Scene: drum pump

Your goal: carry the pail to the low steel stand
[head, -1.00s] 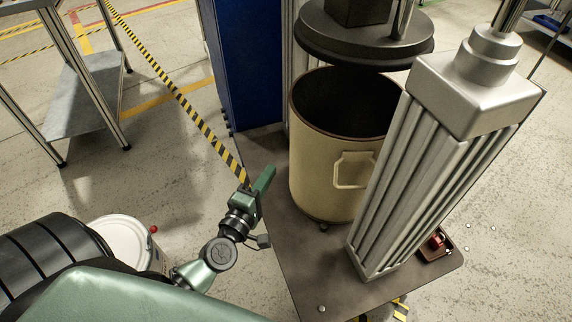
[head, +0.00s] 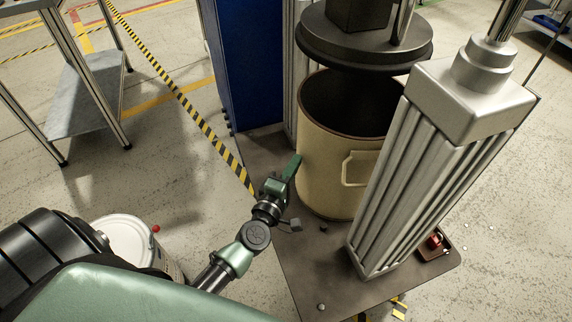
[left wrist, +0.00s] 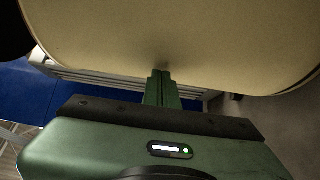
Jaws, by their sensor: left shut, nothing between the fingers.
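A white round pail (head: 121,238) with a red knob (head: 156,229) at its rim stands at the lower left of the head view, partly hidden by my left arm. My left gripper (head: 293,166) is shut and empty, close to the left side of the beige drum (head: 322,160). In the left wrist view the shut fingers (left wrist: 161,80) point at the drum's wall (left wrist: 170,35); I cannot tell whether they touch it. A grey steel-framed stand with a low shelf (head: 88,98) is at the upper left; I cannot tell if it is the low stand named. My right gripper is out of view.
The drum stands on a dark base plate (head: 300,275) under a round black press plate (head: 365,50). A ribbed metal column (head: 425,175) stands to its right and a blue cabinet (head: 245,65) behind. Open floor (head: 160,150) lies between the pail and the steel-framed stand.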

